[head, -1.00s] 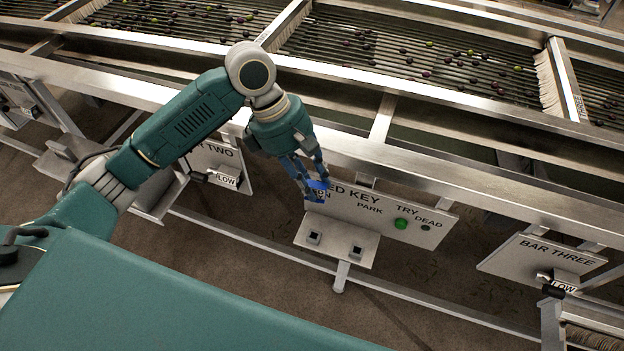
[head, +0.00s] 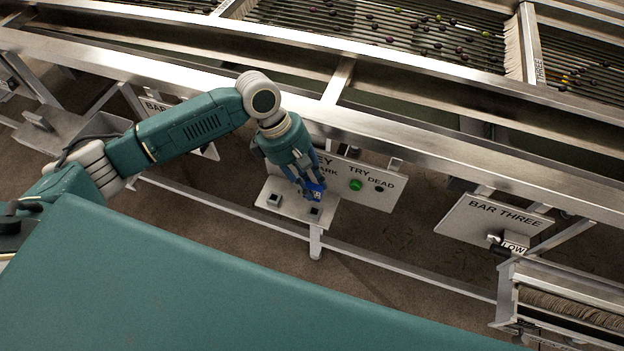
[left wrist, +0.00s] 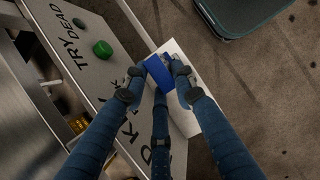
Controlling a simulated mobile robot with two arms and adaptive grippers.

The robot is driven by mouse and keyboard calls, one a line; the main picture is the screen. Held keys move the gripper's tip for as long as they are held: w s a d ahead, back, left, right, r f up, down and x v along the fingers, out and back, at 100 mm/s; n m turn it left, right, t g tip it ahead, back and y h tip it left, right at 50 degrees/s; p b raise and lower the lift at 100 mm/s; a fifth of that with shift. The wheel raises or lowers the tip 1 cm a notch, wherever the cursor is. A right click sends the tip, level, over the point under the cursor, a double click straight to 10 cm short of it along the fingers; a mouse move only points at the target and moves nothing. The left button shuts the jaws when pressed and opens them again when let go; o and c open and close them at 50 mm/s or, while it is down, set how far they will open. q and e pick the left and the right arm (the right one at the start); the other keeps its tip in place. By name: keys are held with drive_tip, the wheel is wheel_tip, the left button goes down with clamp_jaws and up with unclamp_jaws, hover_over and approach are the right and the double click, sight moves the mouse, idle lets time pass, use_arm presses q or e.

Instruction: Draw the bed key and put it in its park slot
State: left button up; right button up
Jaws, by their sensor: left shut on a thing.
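The blue bed key (head: 316,187) is held between the fingers of my left gripper (head: 312,190), which is shut on it. The key also shows in the left wrist view (left wrist: 159,72), pinched between the fingertips. Below the key is a pale shelf (head: 292,208) with two square dark sockets. The left socket (head: 274,199) is empty. The right socket (head: 315,210) lies just below the key in the picture, apart from it as far as I can tell. The panel (head: 381,201) behind reads KEY, PARK, TRY and DEAD, partly hidden by my gripper. My right gripper is not in view.
A green button (head: 355,185) is on the panel, right of my gripper. A steel rail (head: 430,160) runs above it. The BAR THREE plate (head: 490,222) with its LOW handle stands to the right. The floor in front of the shelf shows free room.

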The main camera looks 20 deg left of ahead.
sight(312, 193)
use_arm(q)
drive_tip(key=shift+d+r, duration=0.15)
drive_tip(key=shift+d+r+p, duration=0.15)
drive_tip(key=shift+p, duration=0.8)
wheel_tip(312, 193, down, 4)
drive_tip(key=shift+r+b, duration=0.15)
drive_tip(key=shift+b, duration=0.35)
drive_tip(key=shift+f, duration=0.7)
drive_tip(key=shift+f+b, duration=0.3)
drive_tip(key=shift+f, duration=0.25)
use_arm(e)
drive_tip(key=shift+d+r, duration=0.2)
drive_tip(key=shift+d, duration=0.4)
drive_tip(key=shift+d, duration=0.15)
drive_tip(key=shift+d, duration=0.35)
